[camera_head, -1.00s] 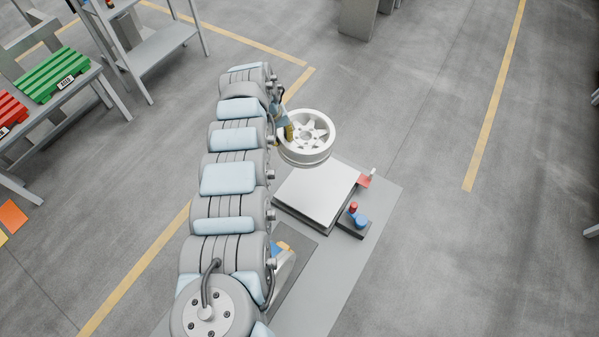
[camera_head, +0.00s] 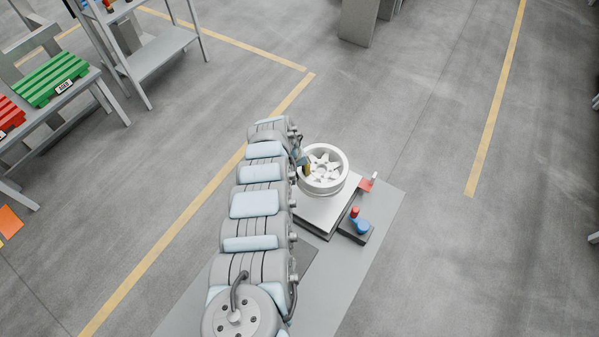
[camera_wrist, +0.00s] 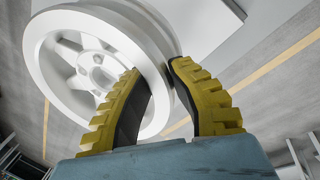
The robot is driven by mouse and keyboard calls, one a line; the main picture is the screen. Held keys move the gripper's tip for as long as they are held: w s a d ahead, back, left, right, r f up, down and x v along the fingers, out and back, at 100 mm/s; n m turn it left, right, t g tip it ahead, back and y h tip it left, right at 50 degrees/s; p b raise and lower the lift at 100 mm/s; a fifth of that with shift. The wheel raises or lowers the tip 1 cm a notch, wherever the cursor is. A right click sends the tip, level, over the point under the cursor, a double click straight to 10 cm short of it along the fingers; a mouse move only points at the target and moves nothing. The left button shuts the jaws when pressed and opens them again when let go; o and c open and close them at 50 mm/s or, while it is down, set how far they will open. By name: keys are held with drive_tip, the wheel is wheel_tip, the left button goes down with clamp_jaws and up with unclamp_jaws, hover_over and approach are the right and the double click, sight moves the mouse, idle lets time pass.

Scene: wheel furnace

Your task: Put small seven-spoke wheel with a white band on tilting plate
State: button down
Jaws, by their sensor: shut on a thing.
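The white spoked wheel (camera_head: 323,169) is over the far part of the tilting plate (camera_head: 322,212), a pale square top on a dark base. I cannot tell whether the wheel touches the plate. My gripper (camera_head: 305,165) is at the wheel's left side. In the wrist view my gripper (camera_wrist: 160,95) has its yellow ribbed fingers shut on the rim of the wheel (camera_wrist: 100,65), one finger on each side. The spokes face up in the head view. The wheel's underside is hidden.
A small box with red and blue knobs (camera_head: 357,226) stands at the plate's right corner. A red piece (camera_head: 367,184) sits beside the plate. Green (camera_head: 50,80) and red pallets lie on a grey table at the left. The floor at the right is clear.

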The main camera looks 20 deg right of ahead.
drive_tip(key=shift+r+p, duration=0.15)
drive_tip(key=shift+p, duration=0.35)
wheel_tip(320, 180, down, 8)
drive_tip(key=b, duration=0.7)
drive_tip(key=shift+f, duration=0.35)
idle(0.3)
drive_tip(key=shift+c, duration=1.7)
unclamp_jaws()
drive_tip(key=shift+r, duration=0.1)
